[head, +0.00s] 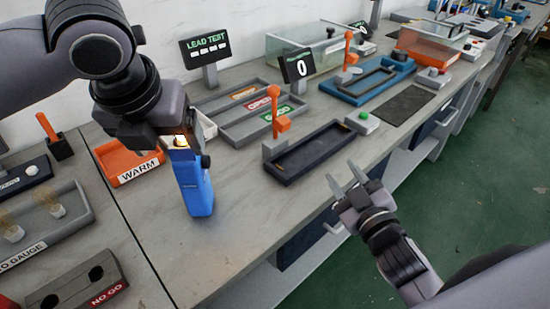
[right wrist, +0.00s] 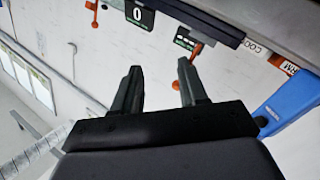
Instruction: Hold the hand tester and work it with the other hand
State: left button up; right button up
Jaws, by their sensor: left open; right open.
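The blue hand tester (head: 197,188) stands roughly upright by the near edge of the bench, with a lit orange spot and a dark knob near its top. It also shows tilted at the right edge of the right wrist view (right wrist: 275,113). My left gripper (head: 172,138) is at the tester's top end and is open. Its fingertips are mostly hidden, so I cannot tell whether they touch the tester. My right gripper (head: 347,180) is open and empty, off the bench's near edge and to the right of the tester. Its two spread fingers show in the right wrist view (right wrist: 158,88).
An orange WARM tray (head: 112,160) is left of the tester. A dark fixture tray with an orange lever (head: 273,105) is to its right. Labelled trays (head: 235,92) and a LEAD TEST display (head: 207,47) stand behind. Bare bench lies around the tester's base.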

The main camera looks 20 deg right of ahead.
aim_at(183, 164)
jog(key=w+a+r+n+t+y, duration=0.35)
jog(key=a+r+n+y, duration=0.25)
jog(key=r+n+y, duration=0.55)
pick_arm(q)
jog(key=shift+x, duration=3.55)
pick_arm(e)
jog(key=a+f+n+g+y, duration=0.2)
jog(key=n+g, duration=0.5)
jog(key=n, duration=0.4)
jog(key=a+f+n+g+y, duration=0.3)
jog(key=a+n+g+y, duration=0.1)
jog(key=n+g, duration=0.4)
jog(key=shift+w+a+f+n+y, duration=0.15)
jog(key=shift+a+f+n+y, duration=0.2)
jog(key=shift+a+n, duration=0.7)
jog(key=shift+d+n+g, duration=0.25)
jog(key=shift+d+n, duration=0.05)
jog(key=shift+d, duration=0.05)
